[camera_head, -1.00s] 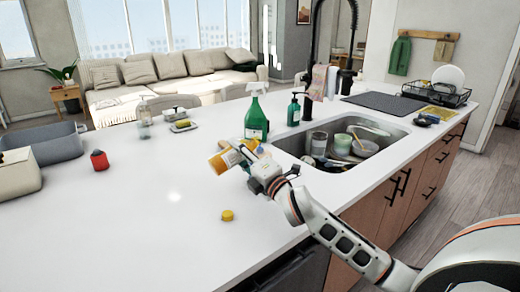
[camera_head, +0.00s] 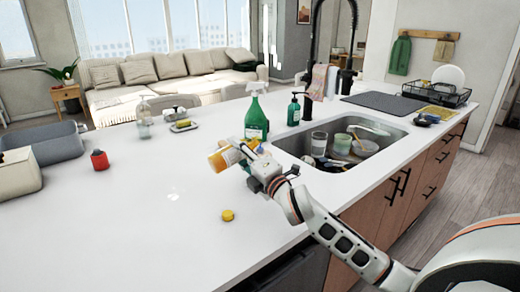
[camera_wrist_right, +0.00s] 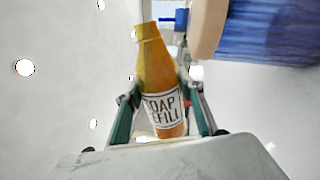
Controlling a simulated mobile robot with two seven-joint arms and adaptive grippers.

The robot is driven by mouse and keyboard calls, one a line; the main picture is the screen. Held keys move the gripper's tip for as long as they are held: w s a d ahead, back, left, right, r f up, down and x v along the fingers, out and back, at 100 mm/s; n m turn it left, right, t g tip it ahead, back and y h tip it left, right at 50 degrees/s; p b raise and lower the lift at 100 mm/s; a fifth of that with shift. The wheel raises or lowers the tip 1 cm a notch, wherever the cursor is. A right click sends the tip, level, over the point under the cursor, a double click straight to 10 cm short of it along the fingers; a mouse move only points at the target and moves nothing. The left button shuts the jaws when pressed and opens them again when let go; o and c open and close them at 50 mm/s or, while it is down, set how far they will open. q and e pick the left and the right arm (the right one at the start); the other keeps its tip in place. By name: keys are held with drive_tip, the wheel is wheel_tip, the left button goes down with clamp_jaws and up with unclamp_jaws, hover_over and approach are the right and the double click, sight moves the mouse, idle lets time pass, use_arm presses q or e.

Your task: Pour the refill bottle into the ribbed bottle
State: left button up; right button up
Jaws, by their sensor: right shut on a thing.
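The refill bottle is orange with a white "SOAP REFILL" label. In the head view the refill bottle (camera_head: 219,161) is held above the counter, tipped well over, its mouth end hidden or too small to make out. My right gripper (camera_head: 245,152) is shut on it. In the right wrist view the refill bottle (camera_wrist_right: 157,75) sits between the two fingers of my right gripper (camera_wrist_right: 160,108), neck pointing away from the palm. A clear bottle (camera_head: 144,119) stands farther back on the counter, apart from the gripper; I cannot tell whether it is ribbed. My left gripper is not in view.
A yellow cap (camera_head: 228,215) lies on the counter. A green spray bottle (camera_head: 256,116) and a soap pump (camera_head: 294,110) stand behind my gripper, by the sink (camera_head: 300,151) with dishes. A red container (camera_head: 99,160) and grey bin (camera_head: 58,145) are left. The front-left counter is clear.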

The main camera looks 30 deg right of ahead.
drive_tip(key=shift+r+m, duration=0.6)
drive_tip(key=shift+m, duration=0.3)
idle(3.7)
